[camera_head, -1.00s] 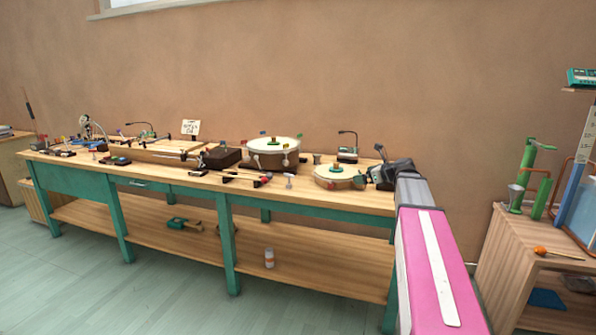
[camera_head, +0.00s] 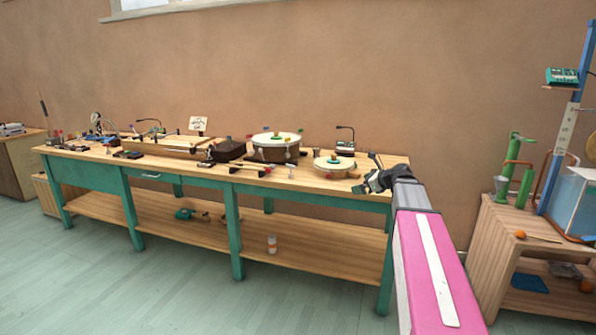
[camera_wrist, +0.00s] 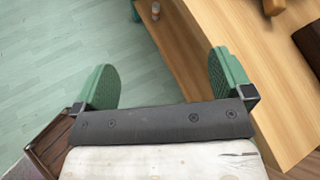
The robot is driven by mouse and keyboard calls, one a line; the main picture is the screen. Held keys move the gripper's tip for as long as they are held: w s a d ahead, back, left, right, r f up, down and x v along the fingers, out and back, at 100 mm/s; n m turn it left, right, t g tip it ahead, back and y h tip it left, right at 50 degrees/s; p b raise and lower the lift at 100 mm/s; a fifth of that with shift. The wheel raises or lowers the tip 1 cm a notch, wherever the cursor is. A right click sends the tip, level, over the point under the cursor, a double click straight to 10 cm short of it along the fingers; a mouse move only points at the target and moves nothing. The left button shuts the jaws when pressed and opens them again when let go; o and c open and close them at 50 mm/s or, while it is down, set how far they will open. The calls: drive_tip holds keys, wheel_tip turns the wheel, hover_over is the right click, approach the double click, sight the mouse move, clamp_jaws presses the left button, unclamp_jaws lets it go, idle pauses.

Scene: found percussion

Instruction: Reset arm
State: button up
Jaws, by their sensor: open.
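My pink arm reaches up from the lower right in the head view, and my gripper (camera_head: 362,187) is beside the right end of the long workbench (camera_head: 350,192), close to its front edge. In the wrist view my gripper (camera_wrist: 165,78) shows two green fingers spread wide apart. Nothing is between them. Below them are the bench's lower shelf, its top edge and the pale green floor.
Two drums, a taller one (camera_head: 276,140) and a flatter one (camera_head: 334,163), stand on the bench near my gripper. A wooden crate stand (camera_head: 490,240) with green cylinders (camera_head: 524,186) is at the right. Floor (camera_head: 150,290) in front is clear.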

drive_tip(key=s+a+f+n+g+h, duration=0.3)
drive_tip(key=s+f+n+g+h, duration=0.1)
drive_tip(key=s+f+n, duration=0.8)
drive_tip(key=s+a+f+n+g+h, duration=0.4)
drive_tip(key=s+f+n, duration=0.8)
drive_tip(key=s+f, duration=0.3)
drive_tip(key=shift+f+g, duration=0.4)
drive_tip(key=shift+f, duration=0.5)
drive_tip(key=shift+s, duration=0.1)
